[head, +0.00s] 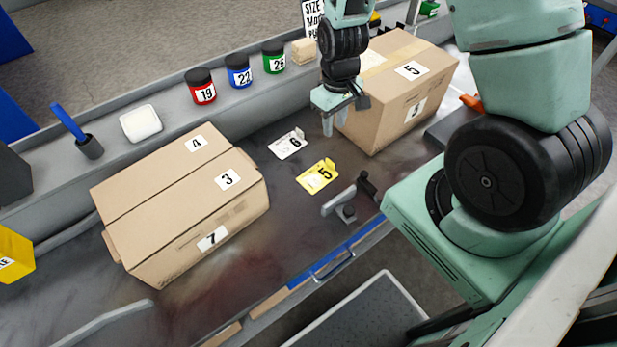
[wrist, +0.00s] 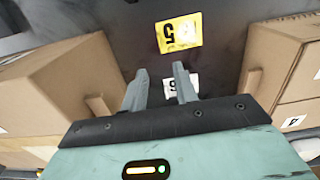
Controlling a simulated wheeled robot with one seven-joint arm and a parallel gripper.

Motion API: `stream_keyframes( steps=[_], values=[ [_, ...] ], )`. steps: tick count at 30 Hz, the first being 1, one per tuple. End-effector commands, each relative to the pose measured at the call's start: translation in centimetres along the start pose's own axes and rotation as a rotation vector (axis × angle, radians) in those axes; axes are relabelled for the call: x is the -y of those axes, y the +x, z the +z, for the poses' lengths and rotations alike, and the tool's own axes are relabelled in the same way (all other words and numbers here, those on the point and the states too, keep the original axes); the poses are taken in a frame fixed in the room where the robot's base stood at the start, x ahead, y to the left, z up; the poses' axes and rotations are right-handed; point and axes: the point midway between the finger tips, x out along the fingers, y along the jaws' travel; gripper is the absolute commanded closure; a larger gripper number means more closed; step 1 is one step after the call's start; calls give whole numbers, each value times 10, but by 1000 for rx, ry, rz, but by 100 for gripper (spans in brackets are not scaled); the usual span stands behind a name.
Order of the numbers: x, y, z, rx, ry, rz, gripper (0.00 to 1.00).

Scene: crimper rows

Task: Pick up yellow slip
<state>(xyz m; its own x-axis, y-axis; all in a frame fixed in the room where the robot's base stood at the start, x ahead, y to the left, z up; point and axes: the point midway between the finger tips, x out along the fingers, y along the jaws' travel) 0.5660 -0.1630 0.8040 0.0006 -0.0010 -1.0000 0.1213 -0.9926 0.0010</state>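The yellow slip (head: 317,176), marked 5, lies flat on the dark bench between two cardboard boxes. It also shows in the wrist view (wrist: 179,33), upside down and beyond my fingertips. A white slip (head: 289,144), marked 6, lies just behind it; in the wrist view this white slip (wrist: 180,84) is partly hidden by a finger. My gripper (head: 335,119) hangs above the bench beside the right box, up and behind the yellow slip. In the wrist view my gripper (wrist: 160,77) has its two fingers apart with nothing held between them.
A cardboard box (head: 160,215) stands left and another box (head: 385,115) stands right, close to my gripper. Red (head: 201,92), blue (head: 238,75) and green (head: 273,62) jars line the back ledge. A grey clamp-like tool (head: 345,203) sits right of the yellow slip.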

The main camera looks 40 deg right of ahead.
Motion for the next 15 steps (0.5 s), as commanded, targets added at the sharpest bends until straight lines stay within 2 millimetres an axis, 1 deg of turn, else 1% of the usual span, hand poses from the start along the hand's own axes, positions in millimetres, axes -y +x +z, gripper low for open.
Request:
stream_keyframes(
  steps=[1,9,12,15],
  values=[
    [0,12,1,7,0,-2,71],
    [1,66,1,6,-1,-3,71],
    [1,82,0,4,-1,-2,71],
    [1,93,0,3,-1,-2,71]
  ],
)
